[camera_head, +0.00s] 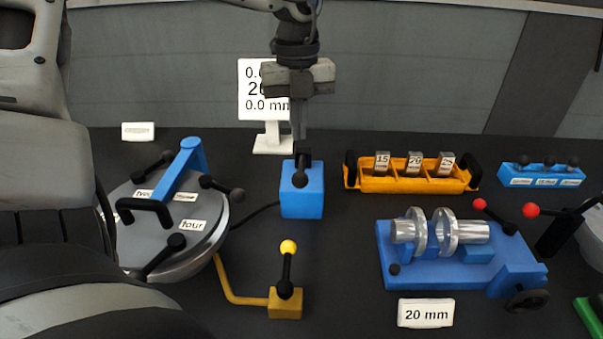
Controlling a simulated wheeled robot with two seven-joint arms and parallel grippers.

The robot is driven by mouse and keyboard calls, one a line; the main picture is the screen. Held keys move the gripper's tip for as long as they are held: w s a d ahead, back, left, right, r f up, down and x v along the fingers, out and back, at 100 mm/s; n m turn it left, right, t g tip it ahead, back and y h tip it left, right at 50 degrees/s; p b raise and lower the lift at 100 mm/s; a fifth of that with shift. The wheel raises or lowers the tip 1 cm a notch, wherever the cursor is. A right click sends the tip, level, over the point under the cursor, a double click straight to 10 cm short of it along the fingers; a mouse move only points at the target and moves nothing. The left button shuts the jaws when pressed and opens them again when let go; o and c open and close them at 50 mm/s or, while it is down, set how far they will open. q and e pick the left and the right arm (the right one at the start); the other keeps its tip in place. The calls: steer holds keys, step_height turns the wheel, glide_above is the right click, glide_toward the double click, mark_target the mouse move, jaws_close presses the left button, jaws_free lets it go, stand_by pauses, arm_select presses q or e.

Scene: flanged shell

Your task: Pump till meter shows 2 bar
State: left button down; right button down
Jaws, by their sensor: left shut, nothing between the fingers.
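The display panel (252,80) stands on a white stand at the back. My left gripper covers part of it; "0.0 mm" reads on its lowest line, and the upper lines are partly hidden. A blue box (302,203) with a black upright lever (300,178) stands in front of the panel; which device is the pump is not labelled. My left gripper (299,136) points down over this box, its fingers shut with nothing between them, at the top of the lever. Whether they touch it I cannot tell. My right gripper is not in view.
A round grey vessel (205,215) with a blue arm and black handles stands left. A yellow-knobbed lever (287,270) sits on a yellow block. To the right are a yellow tray (388,184) of numbered pieces, a blue clamp fixture (395,270) and a "20 mm" card (426,313).

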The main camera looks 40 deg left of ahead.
mark_target(302, 166)
arm_select(q)
steer(key=shift+f, duration=0.55)
steer(key=f+b, duration=0.1)
steer(key=f, duration=0.1)
steer(key=f+b, duration=0.1)
steer(key=f, duration=0.2)
steer(key=shift+s+d+b, duration=0.15)
steer(key=shift+d+b, duration=0.05)
steer(key=shift+b, duration=0.15)
steer(key=shift+f, duration=0.15)
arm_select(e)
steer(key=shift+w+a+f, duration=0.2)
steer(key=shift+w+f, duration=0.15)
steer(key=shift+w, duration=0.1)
